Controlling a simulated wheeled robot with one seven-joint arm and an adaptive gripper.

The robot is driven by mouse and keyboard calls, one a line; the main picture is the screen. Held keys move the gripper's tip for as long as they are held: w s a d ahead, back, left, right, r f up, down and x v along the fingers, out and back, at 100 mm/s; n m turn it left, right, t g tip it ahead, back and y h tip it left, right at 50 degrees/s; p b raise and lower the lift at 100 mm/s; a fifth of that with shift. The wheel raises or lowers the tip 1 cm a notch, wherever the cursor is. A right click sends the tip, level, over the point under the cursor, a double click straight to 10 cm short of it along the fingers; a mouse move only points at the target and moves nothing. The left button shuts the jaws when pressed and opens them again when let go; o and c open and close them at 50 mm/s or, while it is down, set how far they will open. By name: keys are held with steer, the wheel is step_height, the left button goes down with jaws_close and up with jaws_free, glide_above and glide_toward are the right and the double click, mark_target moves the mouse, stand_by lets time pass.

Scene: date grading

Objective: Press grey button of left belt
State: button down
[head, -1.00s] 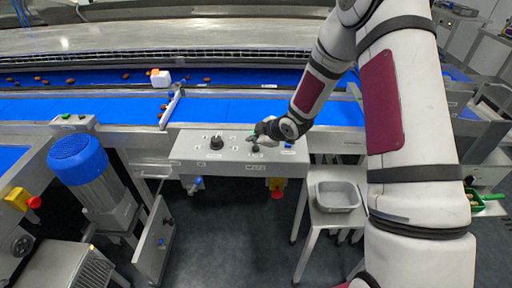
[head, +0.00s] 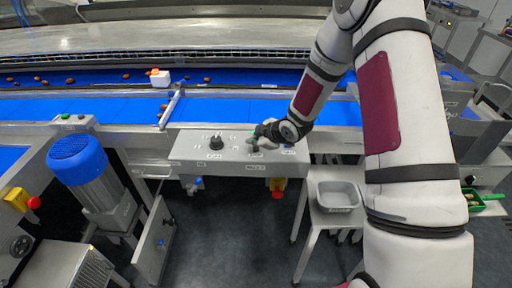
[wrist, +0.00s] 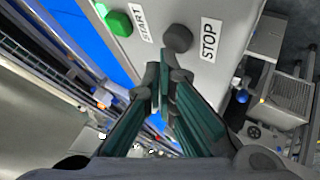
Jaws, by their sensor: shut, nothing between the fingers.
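My gripper (head: 259,141) is shut and empty over the grey control panel (head: 185,151) at the front of the line. In the wrist view, its fingertips (wrist: 164,72) are close to a round dark grey button (wrist: 178,38) beside a STOP label. I cannot tell whether they touch it. A green button (wrist: 118,22) with a START label sits to its left. In the head view, my gripper largely hides the panel's grey button. A separate small box (head: 75,123) at the far left also carries a green button (head: 65,116).
A black knob (head: 215,142) stands on the panel left of my gripper. The blue belt (head: 230,109) with a slanted guide bar (head: 171,108) runs behind. A blue motor (head: 78,160) stands left. A grey bin (head: 337,196) sits on a stand at right.

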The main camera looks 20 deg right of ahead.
mark_target(255, 148)
steer(key=shift+f, duration=0.45)
stand_by(0.3)
steer(key=shift+r, duration=0.9)
steer(key=shift+r, duration=0.1)
steer(key=shift+r+p, duration=1.1)
steer(key=shift+r, duration=1.3)
